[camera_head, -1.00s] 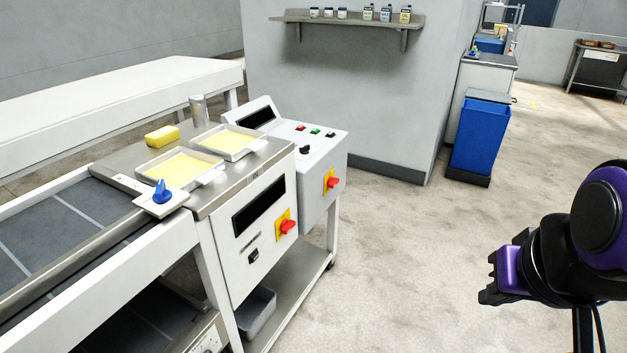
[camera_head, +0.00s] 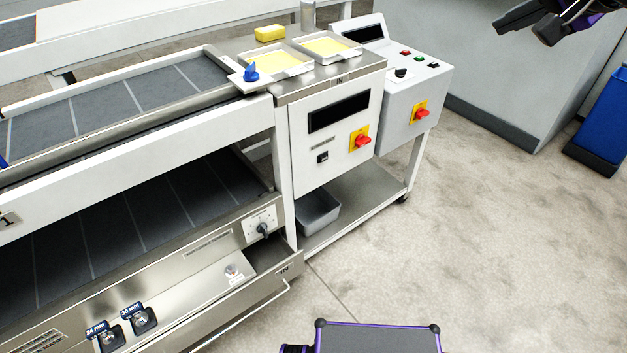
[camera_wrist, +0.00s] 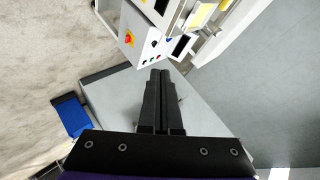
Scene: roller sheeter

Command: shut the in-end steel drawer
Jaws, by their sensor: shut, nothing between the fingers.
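The steel drawer (camera_head: 262,294) marked IN is low on the front of the sheeter in the head view, with a long bar handle (camera_head: 243,320). It stands pulled out: a dark opening shows behind its front at the right end. Its left part runs out of the picture. My gripper (camera_head: 522,22) is at the top right of the head view, far from the drawer and well above the floor. In the wrist view its two black fingers (camera_wrist: 158,78) are together, with nothing between them. The drawer does not show in the wrist view.
A blue bin (camera_head: 603,115) stands far right. The floor before the drawer is clear.

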